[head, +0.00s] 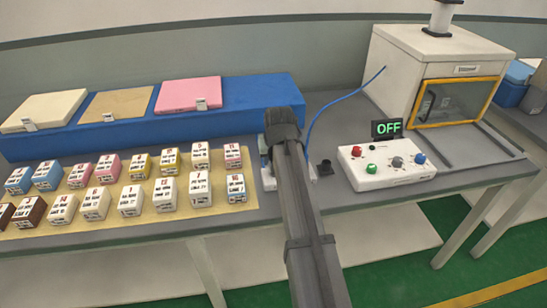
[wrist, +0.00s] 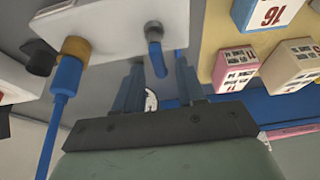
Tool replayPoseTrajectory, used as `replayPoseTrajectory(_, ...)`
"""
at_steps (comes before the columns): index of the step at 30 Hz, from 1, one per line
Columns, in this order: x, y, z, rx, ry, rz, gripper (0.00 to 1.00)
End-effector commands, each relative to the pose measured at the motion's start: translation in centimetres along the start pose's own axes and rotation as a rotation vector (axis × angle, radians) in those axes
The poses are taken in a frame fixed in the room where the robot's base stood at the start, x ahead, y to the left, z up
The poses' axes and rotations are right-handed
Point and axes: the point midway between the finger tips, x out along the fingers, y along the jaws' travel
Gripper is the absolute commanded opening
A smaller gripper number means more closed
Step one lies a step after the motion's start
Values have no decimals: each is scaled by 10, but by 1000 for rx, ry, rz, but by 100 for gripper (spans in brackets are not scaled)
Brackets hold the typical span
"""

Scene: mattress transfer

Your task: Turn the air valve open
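In the wrist view my gripper (wrist: 160,72) has its two dark fingers apart, with no object clearly held. A white plate (wrist: 105,22) carries a short blue piece on a dark metal fitting (wrist: 153,30), which appears to be the air valve's handle. It lies in line with the gap between my fingertips; I cannot tell whether they touch it. A brass-coloured fitting (wrist: 75,47) with a blue hose (wrist: 65,85) is to the left. A round white dial shows partly behind the fingers. In the head view my arm hides the gripper and most of the valve.
A control box (head: 385,168) with coloured knobs stands right of my arm, beside a display (head: 387,128) reading OFF. A white machine (head: 430,55) stands behind it. Several labelled blocks sit on a tan mat (head: 110,221) at left. A blue platform (head: 250,100) with coloured slabs is behind them.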

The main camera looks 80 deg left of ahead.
Motion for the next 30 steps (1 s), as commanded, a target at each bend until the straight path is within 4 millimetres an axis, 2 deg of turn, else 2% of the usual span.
replayPoseTrajectory(5, 0, 0, 0, 0, 0, 0, 37)
replayPoseTrajectory(17, 0, 0, 0, 0, 0, 0, 0)
replayPoseTrajectory(30, 0, 1, 0, 28, -1, 13, 0)
